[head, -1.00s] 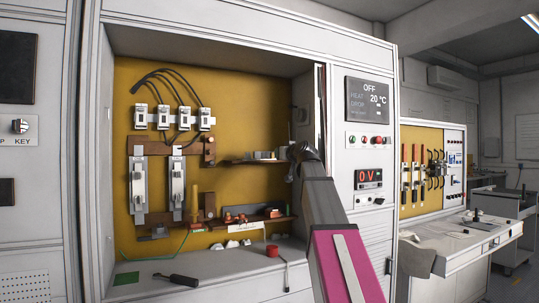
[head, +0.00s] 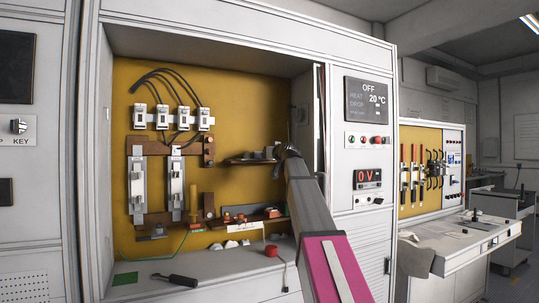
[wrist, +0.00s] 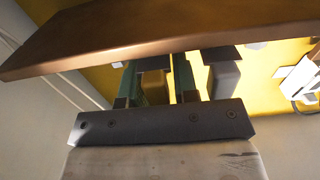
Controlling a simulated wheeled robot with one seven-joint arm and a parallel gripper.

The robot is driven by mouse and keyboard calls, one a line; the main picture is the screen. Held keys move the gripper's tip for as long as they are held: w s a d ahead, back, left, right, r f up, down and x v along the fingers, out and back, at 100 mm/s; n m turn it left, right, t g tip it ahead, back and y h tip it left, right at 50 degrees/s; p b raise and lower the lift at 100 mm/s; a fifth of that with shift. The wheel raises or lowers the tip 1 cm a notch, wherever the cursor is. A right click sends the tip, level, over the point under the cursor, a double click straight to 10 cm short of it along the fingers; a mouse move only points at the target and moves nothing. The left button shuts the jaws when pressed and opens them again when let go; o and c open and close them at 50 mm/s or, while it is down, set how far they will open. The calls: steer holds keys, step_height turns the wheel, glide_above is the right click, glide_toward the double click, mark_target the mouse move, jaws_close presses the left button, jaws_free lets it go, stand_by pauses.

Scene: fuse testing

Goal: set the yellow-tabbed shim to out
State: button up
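A small upright yellow piece (head: 194,203) stands near the lower middle of the yellow panel, right of the two tall white fuse holders (head: 176,182); I cannot tell if it is the shim's tab. In the head view my gripper is mostly hidden behind my arm, near the right end of the dark shelf (head: 246,161). In the wrist view my gripper (wrist: 155,80) has its two greenish fingers apart. A dark-topped block with a tan face (wrist: 153,86) shows between them; I cannot tell whether they touch it. A second dark-topped block (wrist: 222,78) shows to the right.
A brown copper-like bar (wrist: 150,38) crosses the wrist view close above the fingers. The cabinet's right side wall is near my arm. A screwdriver (head: 176,279), a green card (head: 124,279) and a red cap (head: 271,251) lie on the cabinet floor.

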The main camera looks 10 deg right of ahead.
jaws_close()
steer(key=v, duration=0.3)
steer(key=shift+s+d, duration=0.1)
steer(key=shift+s, duration=0.15)
jaws_free()
steer(key=shift+w, duration=0.1)
steer(key=v, duration=1.1)
